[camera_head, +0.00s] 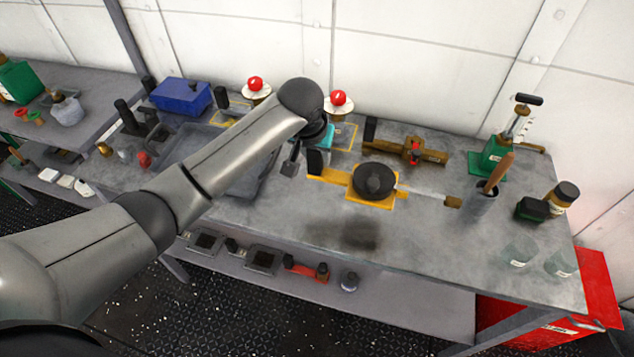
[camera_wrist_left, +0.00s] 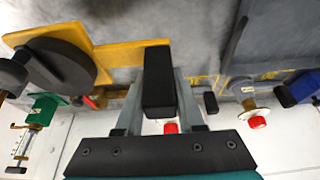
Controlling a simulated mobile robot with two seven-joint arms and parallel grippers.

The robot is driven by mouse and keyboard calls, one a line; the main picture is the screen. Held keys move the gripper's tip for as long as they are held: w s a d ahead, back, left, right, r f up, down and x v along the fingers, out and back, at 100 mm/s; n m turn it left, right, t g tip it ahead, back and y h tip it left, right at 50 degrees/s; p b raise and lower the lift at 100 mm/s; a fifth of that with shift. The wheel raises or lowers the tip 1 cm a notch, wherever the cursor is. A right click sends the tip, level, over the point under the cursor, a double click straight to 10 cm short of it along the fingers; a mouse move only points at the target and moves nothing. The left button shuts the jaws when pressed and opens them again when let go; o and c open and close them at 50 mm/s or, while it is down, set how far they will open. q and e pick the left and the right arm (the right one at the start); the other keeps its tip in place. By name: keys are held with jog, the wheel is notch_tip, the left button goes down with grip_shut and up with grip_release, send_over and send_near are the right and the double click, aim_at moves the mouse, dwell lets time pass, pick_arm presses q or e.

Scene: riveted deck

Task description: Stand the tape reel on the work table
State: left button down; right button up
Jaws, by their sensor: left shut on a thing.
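The tape reel (camera_head: 373,180) has a dark round drum on a yellow frame, with a pale strip running right to a brown end piece. In the left wrist view its dark drum (camera_wrist_left: 60,65) and yellow frame are at the upper left. My left gripper (camera_head: 303,166) is shut on the black block at the frame's left end. This block (camera_wrist_left: 158,80) lies between the fingers in the wrist view. The reel appears held above the work table (camera_head: 290,220), with a dark shadow below it. My right gripper is not in view.
A brown tool with a red knob (camera_head: 415,152) lies behind the reel. A green pump (camera_head: 497,155), a cup with a wooden handle (camera_head: 483,200) and clear glasses (camera_head: 519,250) stand right. A grey tray (camera_head: 245,185) and blue box (camera_head: 181,95) are left. The front middle is clear.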

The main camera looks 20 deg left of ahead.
pick_arm(q)
notch_tip(320, 180, down, 10)
jog(key=shift+w+r+b, duration=0.1)
jog(key=shift+r+b, duration=0.1)
jog(key=shift+b, duration=0.6)
jog(key=shift+f, duration=0.2)
jog(key=c, duration=0.5)
grip_release()
jog(key=shift+s+r, duration=0.3)
jog(key=shift+r, duration=0.35)
jog(key=p+v, duration=0.3)
jog(key=v, duration=0.7)
jog(key=shift+s+r, duration=0.25)
jog(key=shift+r, duration=0.1)
